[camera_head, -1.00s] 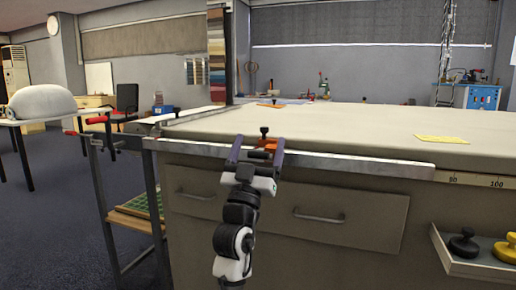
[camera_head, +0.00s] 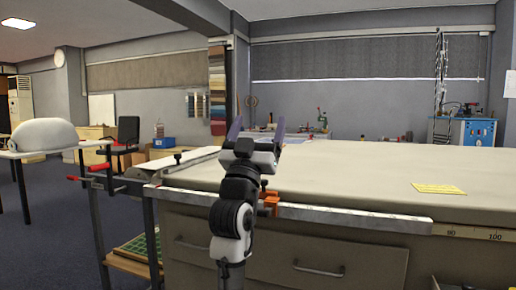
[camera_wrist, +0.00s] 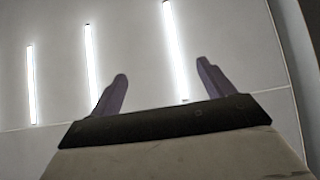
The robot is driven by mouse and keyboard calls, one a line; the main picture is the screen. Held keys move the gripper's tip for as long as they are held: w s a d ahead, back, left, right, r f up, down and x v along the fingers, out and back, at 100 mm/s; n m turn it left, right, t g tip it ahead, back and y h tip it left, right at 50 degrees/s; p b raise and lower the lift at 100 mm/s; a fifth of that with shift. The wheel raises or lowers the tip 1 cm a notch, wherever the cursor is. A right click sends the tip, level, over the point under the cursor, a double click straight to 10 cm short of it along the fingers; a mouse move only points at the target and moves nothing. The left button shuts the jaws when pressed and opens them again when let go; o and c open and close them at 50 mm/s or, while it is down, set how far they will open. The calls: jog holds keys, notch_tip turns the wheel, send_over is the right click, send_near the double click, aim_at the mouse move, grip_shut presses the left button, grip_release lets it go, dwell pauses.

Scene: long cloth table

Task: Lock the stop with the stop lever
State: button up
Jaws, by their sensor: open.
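The orange stop (camera_head: 269,202) sits on the metal rail (camera_head: 340,216) along the table's front edge, partly hidden behind my arm. A small dark knob (camera_head: 264,184) shows at its top; I cannot tell from this view whether this lever is locked. My gripper (camera_head: 258,128) is raised above the table edge, its purple fingers pointing up and spread apart. It is empty and well apart from the stop. In the wrist view the gripper (camera_wrist: 162,74) shows open fingers against ceiling lights, and neither stop nor lever is visible there.
The cloth-covered table (camera_head: 350,175) is mostly bare, with a yellow sheet (camera_head: 438,188) at right. A red-handled clamp (camera_head: 98,167) juts out at the left end. Drawers with handles (camera_head: 318,270) are below the rail. Air above the table is free.

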notch_tip(320, 180, up, 2)
jog(key=shift+r, duration=0.15)
jog(key=shift+a, duration=0.15)
